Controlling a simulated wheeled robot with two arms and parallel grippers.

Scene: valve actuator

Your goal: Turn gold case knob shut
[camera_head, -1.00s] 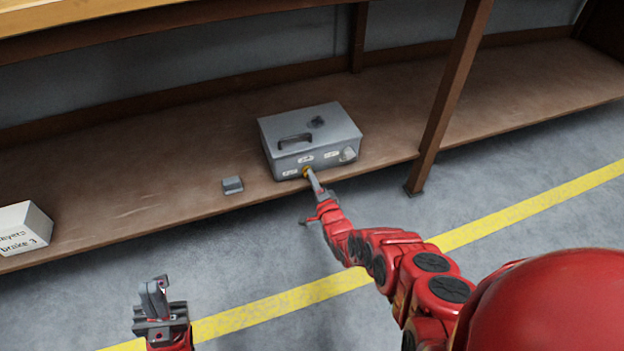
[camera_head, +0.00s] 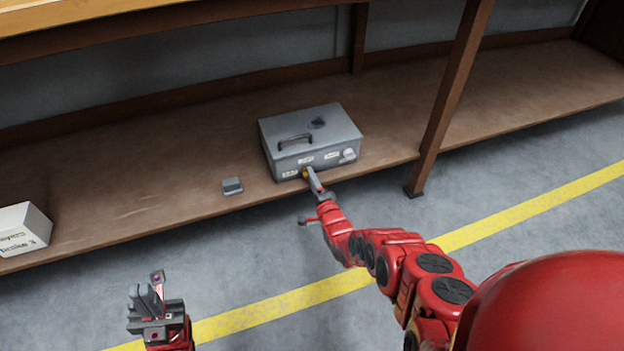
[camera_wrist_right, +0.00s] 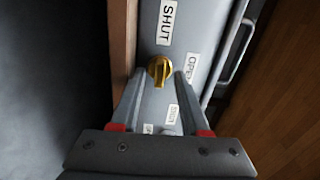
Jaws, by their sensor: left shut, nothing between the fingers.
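The grey case (camera_head: 310,135) sits on the brown shelf, with a handle on its lid. Its gold knob (camera_head: 305,173) is low on the front face, partly hidden by my right gripper (camera_head: 312,176). In the right wrist view the gold knob (camera_wrist_right: 159,70) lies between the tips of my right gripper (camera_wrist_right: 160,76), which are spread with small gaps beside it. A large SHUT label (camera_wrist_right: 168,22) is above the knob, and an OPEN label (camera_wrist_right: 191,67) is to its right. My left gripper (camera_head: 157,279) is shut and empty, away from the case.
A pale knob (camera_head: 348,155) is at the right of the case front. A small grey block (camera_head: 232,185) and a white labelled box (camera_head: 22,228) stand on the shelf to the left. A brown post (camera_head: 450,100) rises right of the case. The shelf edge runs below the case.

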